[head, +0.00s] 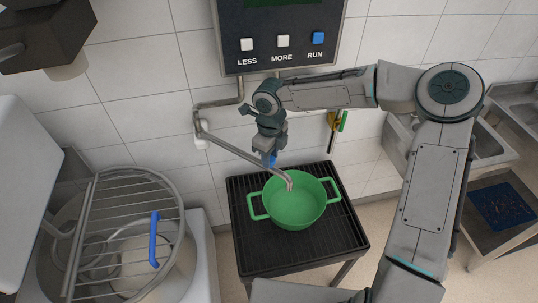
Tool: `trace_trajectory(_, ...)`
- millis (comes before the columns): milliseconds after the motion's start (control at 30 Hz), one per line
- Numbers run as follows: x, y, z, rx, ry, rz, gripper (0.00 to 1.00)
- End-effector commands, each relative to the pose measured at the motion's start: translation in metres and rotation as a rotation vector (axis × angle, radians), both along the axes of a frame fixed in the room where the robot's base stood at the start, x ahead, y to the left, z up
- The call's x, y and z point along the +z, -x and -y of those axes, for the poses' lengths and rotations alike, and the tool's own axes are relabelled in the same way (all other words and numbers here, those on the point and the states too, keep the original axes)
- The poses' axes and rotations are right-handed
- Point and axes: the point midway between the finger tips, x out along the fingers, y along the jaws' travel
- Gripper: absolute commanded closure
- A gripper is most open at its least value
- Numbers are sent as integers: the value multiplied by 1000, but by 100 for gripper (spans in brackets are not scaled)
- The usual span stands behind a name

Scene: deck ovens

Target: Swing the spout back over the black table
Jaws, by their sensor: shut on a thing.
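The spout (238,151) is a bent grey metal pipe that runs from a wall pivot down to the right. Its downturned end is over the green pot (296,207). The pot has two side handles and stands on the black table (250,254), a slatted dark stand. My gripper (270,152) is at the spout's outer part, just behind and left of the pot, and is shut on a small blue grip on the spout. The fingers hide most of this grip. The pot looks empty inside.
A control panel (283,62) with LESS, MORE and RUN buttons hangs on the tiled wall above. A mixer bowl (163,272) with a wire guard and blue handle (154,238) is at the left. Metal sinks (478,142) stand at the right.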

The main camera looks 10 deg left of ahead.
Motion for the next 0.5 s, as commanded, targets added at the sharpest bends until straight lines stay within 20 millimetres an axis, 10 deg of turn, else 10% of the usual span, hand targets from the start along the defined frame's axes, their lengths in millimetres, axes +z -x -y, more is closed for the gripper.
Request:
trace_trajectory(67, 2, -5, 1, -6, -2, 12, 100)
trace_trajectory(100, 2, -5, 1, -6, -2, 13, 64)
trace_trajectory(167, 2, -5, 1, -6, -2, 12, 48)
trace_trajectory(500, 3, -2, -1, 0, 0, 7, 48)
